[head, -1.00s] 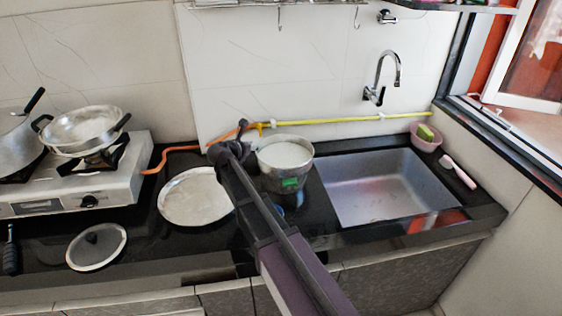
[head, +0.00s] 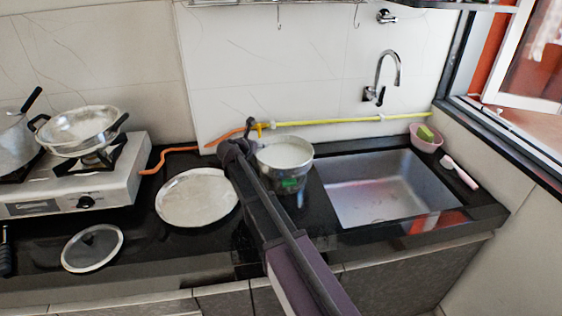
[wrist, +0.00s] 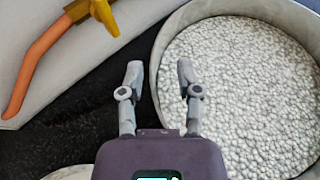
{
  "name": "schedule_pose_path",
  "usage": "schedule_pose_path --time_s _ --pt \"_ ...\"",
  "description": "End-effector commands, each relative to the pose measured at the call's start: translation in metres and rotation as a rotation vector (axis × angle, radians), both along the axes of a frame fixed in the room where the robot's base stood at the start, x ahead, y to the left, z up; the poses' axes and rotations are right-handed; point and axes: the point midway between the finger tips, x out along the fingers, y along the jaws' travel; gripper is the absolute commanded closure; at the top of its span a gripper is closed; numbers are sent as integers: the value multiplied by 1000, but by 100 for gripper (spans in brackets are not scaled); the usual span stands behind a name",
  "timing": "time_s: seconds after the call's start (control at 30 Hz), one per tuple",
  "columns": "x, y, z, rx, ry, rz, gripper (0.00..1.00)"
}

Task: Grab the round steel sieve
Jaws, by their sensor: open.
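The round steel sieve (head: 285,153), a steel vessel with a pale grainy inside, stands on the dark counter left of the sink. It fills the right of the wrist view (wrist: 240,90). My gripper (wrist: 159,72) is open, with its two fingers apart at the sieve's left side. One finger shows outside the wall and the other overlaps the rim in the picture. I cannot tell whether either touches it. In the head view my arm hides part of the sieve's left side, and the fingers are too small to read.
A round steel plate (head: 197,198) and a glass lid (head: 92,248) lie on the counter to the left. A stove (head: 120,180) carries pans. The sink (head: 385,185) is to the right. An orange and yellow hose (head: 330,122) runs along the wall behind.

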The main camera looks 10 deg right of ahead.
Motion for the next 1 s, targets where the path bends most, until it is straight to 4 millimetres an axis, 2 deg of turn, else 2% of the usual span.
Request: schedule_pose_path --time_s 0.57,0.67,0.7,0.73,1.0 --pt "1 -1 0 0 0 1 56" --pt "1 0 0 0 0 1 83" --pt "1 0 0 0 0 1 94" --pt "1 0 0 0 0 1 100" --pt "1 0 0 0 0 1 100"
